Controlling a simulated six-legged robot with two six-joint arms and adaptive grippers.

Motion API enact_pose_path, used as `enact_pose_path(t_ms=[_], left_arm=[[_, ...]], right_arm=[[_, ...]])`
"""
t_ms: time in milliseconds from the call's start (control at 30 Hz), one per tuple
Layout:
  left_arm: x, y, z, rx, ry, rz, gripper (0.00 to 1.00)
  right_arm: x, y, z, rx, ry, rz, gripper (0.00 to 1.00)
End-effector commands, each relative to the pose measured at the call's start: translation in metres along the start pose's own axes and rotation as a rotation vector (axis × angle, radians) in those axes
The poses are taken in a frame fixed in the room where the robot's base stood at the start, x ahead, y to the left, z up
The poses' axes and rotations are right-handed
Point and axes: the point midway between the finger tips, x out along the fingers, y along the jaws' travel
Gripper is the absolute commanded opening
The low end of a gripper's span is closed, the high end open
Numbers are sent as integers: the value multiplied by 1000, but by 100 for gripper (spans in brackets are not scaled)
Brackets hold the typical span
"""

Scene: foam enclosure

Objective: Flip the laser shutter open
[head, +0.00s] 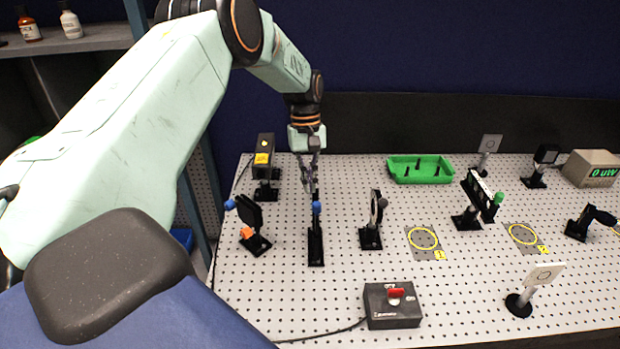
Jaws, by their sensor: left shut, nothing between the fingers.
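My left arm reaches in from the left, and my left gripper (309,186) points down with its fingers together and nothing between them. It is right by the top of a slim black upright mount with a blue knob (316,207), which looks like the laser shutter. I cannot tell whether the fingertips touch it; they partly cover its top. The mount's long black base (316,248) lies on the perforated table. The laser, a dark box with a yellow label (264,142), stands behind and left. The power meter (592,168) reads 0 uW. My right gripper is not in view.
A black mount with blue and orange knobs (249,212) stands left, and a round optic mount (375,215) right. A box with a red switch (392,306) is in front. A green tray (420,168) lies behind. More optics stand right.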

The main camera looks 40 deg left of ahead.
Motion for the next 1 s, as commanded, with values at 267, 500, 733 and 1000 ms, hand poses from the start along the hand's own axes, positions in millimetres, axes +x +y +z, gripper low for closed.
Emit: enact_pose_path(t_ms=[267,500,733,1000], left_arm=[[-54,0,2,1,4,4,0],[-89,0,2,0,2,1,0],[-100,0,2,0,1,0,0],[-100,0,1,0,1,0,0]], right_arm=[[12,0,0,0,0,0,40],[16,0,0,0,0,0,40],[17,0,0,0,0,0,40],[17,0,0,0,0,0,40]])
